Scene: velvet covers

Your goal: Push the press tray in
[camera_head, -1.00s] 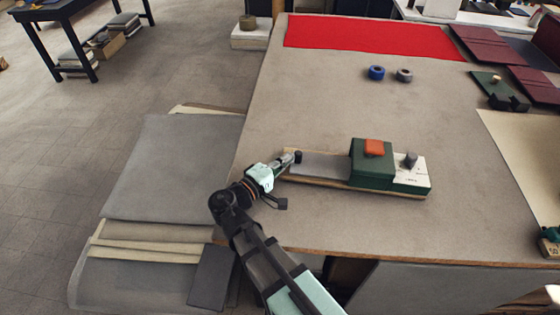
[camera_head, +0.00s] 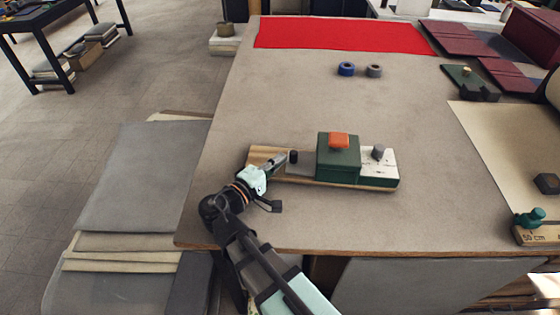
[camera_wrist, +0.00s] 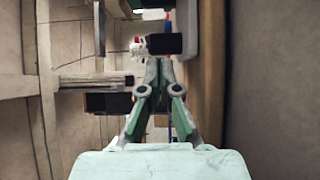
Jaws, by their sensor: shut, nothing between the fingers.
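The press (camera_head: 338,158) is a green block with an orange top on a long wooden base (camera_head: 262,158) on the table. The grey press tray (camera_head: 300,169) lies on the base at the press's left, partly under the block. A dark knob (camera_head: 293,156) stands at the tray's left end. My gripper (camera_head: 283,160) is shut and empty, at the knob's left side. In the wrist view the shut fingertips (camera_wrist: 158,62) are right at the black knob (camera_wrist: 164,43). They seem to touch it, but the contact is hard to make out.
A white plate (camera_head: 383,162) with a grey knob sits at the press's right. Blue and grey rings (camera_head: 346,69) and a red cloth (camera_head: 340,35) lie farther back. Maroon covers (camera_head: 460,45) lie at the back right. The table around the press is clear.

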